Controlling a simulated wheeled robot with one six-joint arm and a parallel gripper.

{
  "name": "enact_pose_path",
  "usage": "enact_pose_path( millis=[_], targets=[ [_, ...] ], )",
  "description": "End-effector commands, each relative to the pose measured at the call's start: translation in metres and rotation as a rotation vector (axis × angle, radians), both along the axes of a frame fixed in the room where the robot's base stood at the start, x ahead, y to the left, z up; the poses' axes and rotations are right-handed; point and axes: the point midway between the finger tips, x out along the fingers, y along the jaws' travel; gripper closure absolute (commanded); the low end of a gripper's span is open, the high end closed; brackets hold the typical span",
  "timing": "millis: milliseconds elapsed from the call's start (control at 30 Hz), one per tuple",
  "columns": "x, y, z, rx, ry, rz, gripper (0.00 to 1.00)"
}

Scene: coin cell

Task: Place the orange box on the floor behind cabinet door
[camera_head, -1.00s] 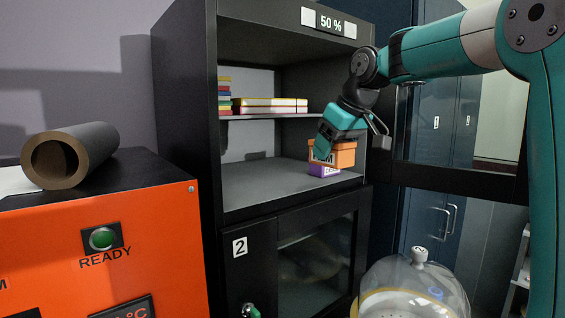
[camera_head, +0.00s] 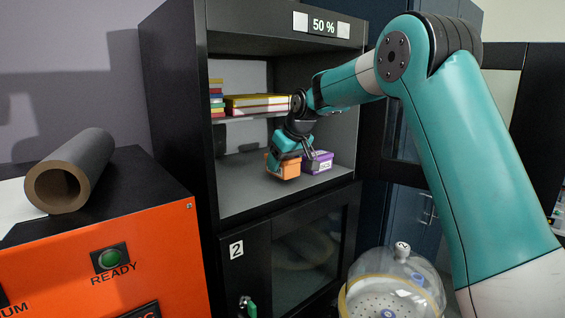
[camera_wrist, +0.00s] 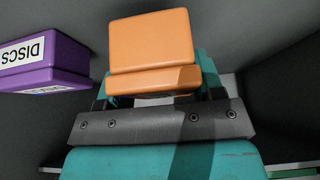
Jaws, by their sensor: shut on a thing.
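My gripper (camera_head: 284,156) is shut on the orange box (camera_head: 286,170), inside the cabinet's open upper part. The orange box is low over the grey shelf (camera_head: 250,194); I cannot tell whether it touches it. In the wrist view the orange box (camera_wrist: 152,42) sits at the jaws, and the fingertips are mostly hidden. A purple box marked DISCS (camera_head: 319,164) stands beside it on the right, and it also shows in the wrist view (camera_wrist: 45,62). The lower cabinet door (camera_head: 315,262), glass-fronted and beside a "2" label, looks shut, with a green-handled key (camera_head: 249,308) near its left.
The upper door (camera_head: 404,132) stands open to the right. Books (camera_head: 258,102) lie on the upper shelf. An orange machine (camera_head: 60,262) carries a dark tube (camera_head: 85,165) at left. A glass dome (camera_head: 405,270) stands before the cabinet at lower right.

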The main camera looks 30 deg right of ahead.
Motion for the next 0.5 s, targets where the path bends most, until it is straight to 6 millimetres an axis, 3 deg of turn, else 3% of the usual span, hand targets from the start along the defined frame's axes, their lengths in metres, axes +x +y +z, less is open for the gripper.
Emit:
enact_pose_path(
  millis=[200,500],
  targets=[
    [0.003,0.001,-0.015,-0.001,0.001,0.0,0.65],
    [0.003,0.001,-0.02,-0.001,0.0,0.0,0.65]
  ],
)
